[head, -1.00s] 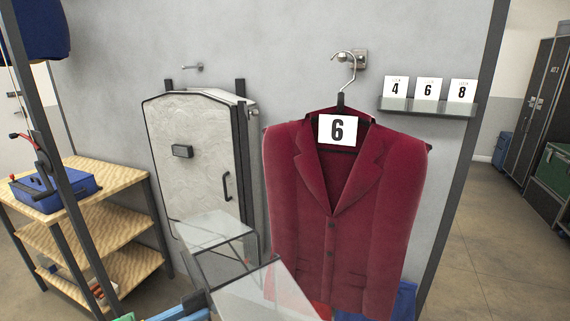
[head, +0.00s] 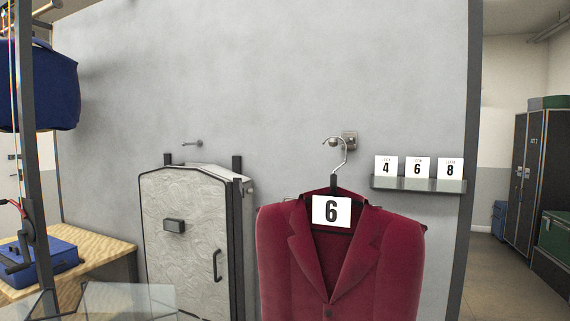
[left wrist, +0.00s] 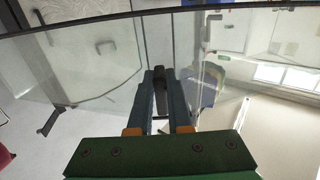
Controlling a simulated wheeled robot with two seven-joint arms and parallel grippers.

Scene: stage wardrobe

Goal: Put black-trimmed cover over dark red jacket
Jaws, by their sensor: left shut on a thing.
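The dark red jacket (head: 282,262) hangs on a dark hanger from a metal hook (head: 348,141) on the grey wall. A white card with a 6 (head: 331,211) is at its collar. The clear, black-trimmed cover (head: 125,298) shows only in part at the bottom left of the head view, apart from the jacket. In the left wrist view its clear panels and thin dark edge (left wrist: 90,24) span the picture. My left gripper (left wrist: 160,84) is shut on a dark grip piece of the cover. My right gripper is not in view.
A pale patterned case (head: 190,235) with dark edges and a handle stands against the wall left of the jacket. A small shelf (head: 418,184) holds cards 4, 6 and 8 on the right. A wooden shelf unit (head: 105,262) with a blue box (head: 45,262) is at the left.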

